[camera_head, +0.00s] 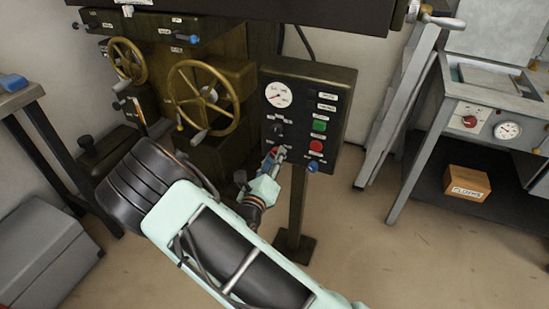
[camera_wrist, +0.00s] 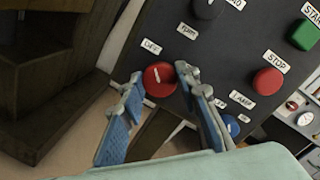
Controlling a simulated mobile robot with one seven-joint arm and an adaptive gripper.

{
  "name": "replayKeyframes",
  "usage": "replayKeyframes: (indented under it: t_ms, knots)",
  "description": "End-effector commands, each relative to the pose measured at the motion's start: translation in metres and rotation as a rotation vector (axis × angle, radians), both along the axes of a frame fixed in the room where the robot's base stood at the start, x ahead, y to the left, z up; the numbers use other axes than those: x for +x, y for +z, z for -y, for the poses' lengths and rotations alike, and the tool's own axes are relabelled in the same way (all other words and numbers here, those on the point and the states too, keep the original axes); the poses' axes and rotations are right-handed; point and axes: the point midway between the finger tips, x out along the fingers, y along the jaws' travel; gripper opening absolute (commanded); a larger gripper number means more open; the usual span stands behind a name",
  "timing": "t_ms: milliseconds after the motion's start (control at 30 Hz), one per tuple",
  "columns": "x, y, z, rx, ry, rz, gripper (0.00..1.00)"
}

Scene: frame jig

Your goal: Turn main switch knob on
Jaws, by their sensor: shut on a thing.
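The main switch knob (camera_wrist: 159,80) is a round red knob with a white pointer line, low on the dark control panel (camera_wrist: 226,62). An OFF label (camera_wrist: 151,46) sits just above it in the wrist view, and the pointer leans toward that label. My gripper (camera_wrist: 165,90) has its two blue-padded fingers on either side of the knob and is shut on it. In the head view my gripper (camera_head: 274,158) is at the panel's lower left edge, and the arm and fingers hide most of the knob.
A green START button (camera_wrist: 305,35), red STOP button (camera_wrist: 268,81) and blue lamp knob (camera_wrist: 231,126) lie right of the knob. A black knob (camera_wrist: 207,8) is above. A machine with brass handwheels (camera_head: 210,97) stands left, a grey bench (camera_head: 490,122) right.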

Motion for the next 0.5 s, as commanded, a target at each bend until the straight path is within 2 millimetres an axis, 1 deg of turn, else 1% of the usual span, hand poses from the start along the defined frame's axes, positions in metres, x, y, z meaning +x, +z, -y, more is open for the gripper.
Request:
replayKeyframes:
  t_ms: [33, 67, 300, 500]
  knots:
    - [-0.0002, -0.0003, 0.0, 0.0, 0.0, 0.0, 0.09]
    - [-0.0002, -0.0003, 0.0, 0.0, 0.0, 0.0, 0.06]
    - [-0.0002, -0.0002, 0.0002, 0.019, 0.0, 0.006, 0.05]
    - [-0.0004, -0.0006, 0.0004, 0.1, -0.001, 0.035, 0.05]
